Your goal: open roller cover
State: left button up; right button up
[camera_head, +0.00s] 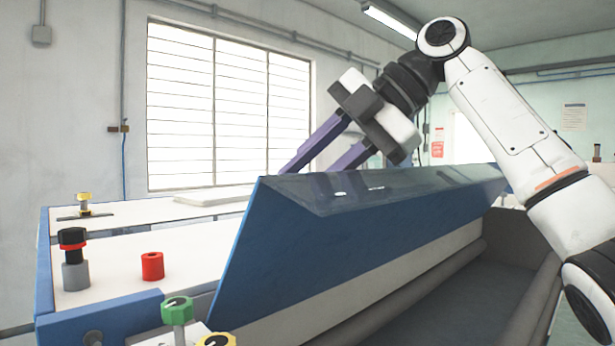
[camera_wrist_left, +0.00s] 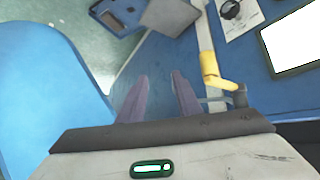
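The roller cover (camera_head: 330,240) is a long blue panel with a pale lower strip and a dark glossy top face. It stands tilted, and grey rollers (camera_head: 400,298) show below and to its right. My right gripper (camera_head: 308,170) comes in from the upper right and is at the far side of the cover's top edge. Its two purple fingers are apart; the cover's edge hides one fingertip, so contact is unclear. My left gripper (camera_wrist_left: 160,76) is outside the head view. In the left wrist view its purple fingers are apart with nothing between them.
A red cylinder (camera_head: 152,266), a black-and-red knob (camera_head: 73,245) and a green knob (camera_head: 177,310) stand left of the cover. The left wrist view shows a blue rounded surface (camera_wrist_left: 50,95) and a yellow-jointed fixture (camera_wrist_left: 212,70) on a blue table.

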jog(key=v, duration=1)
jog(key=shift+d+r, duration=0.1)
jog(key=shift+d, duration=0.05)
